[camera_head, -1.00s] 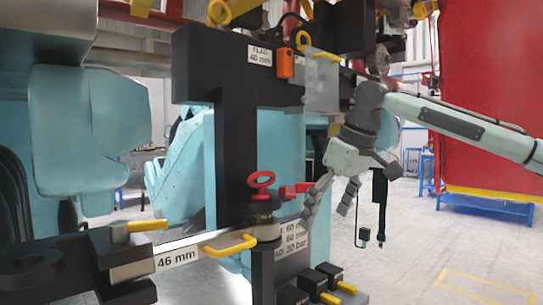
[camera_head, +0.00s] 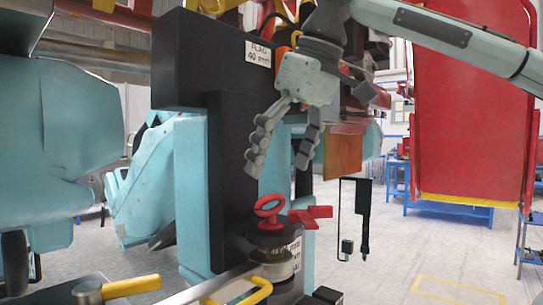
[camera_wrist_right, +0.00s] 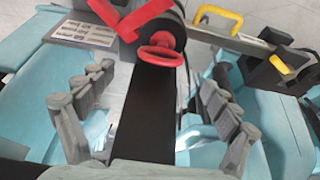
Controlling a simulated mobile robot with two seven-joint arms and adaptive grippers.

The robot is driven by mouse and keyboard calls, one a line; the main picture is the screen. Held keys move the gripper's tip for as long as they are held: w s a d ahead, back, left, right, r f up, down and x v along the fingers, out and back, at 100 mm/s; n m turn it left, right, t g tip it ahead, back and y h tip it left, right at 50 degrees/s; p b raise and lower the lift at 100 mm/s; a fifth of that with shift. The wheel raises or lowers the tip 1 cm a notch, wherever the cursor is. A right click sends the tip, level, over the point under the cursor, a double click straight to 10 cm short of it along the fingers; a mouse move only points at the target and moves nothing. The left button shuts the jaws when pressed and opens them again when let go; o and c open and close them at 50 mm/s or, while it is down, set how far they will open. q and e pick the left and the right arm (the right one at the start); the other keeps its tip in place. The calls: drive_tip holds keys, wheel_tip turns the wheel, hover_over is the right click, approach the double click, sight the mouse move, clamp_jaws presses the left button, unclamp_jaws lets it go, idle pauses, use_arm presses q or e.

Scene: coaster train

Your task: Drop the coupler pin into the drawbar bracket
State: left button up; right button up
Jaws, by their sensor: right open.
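A red ring handle (camera_head: 268,205) with a red lever (camera_head: 310,216) stands on a round dark coupling at the end of the bar (camera_head: 280,268). The ring may be the head of the coupler pin; its lower part is hidden. The ring also shows in the right wrist view (camera_wrist_right: 161,55). My right gripper (camera_head: 279,165) is open and points down above the ring, with nothing between its fingers. In the right wrist view the fingers (camera_wrist_right: 150,95) are spread on both sides, with the ring beyond them. My left gripper is out of view.
A black column (camera_head: 228,170) stands close behind the coupling, under a plate labelled FLAG 40 mm (camera_head: 258,54). An orange panel (camera_head: 343,156) is right of the fingers. A yellow bar handle (camera_head: 130,287) lies front left. Open floor (camera_head: 430,240) is at right.

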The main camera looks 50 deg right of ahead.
sight(270, 198)
drive_tip(key=x, duration=0.5)
drive_tip(key=shift+s+f, duration=0.1)
drive_tip(key=shift+s, duration=0.15)
drive_tip(key=shift+w+f, duration=0.25)
drive_tip(key=shift+f, duration=0.35)
drive_tip(key=shift+w+f, duration=0.1)
drive_tip(key=shift+c, duration=0.3)
drive_tip(key=c, duration=1.5)
drive_tip(key=shift+r, duration=0.3)
drive_tip(key=shift+c, duration=0.2)
drive_tip(key=shift+r, duration=4.2)
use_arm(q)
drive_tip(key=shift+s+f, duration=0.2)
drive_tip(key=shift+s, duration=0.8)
use_arm(e)
drive_tip(key=shift+r, duration=1.85)
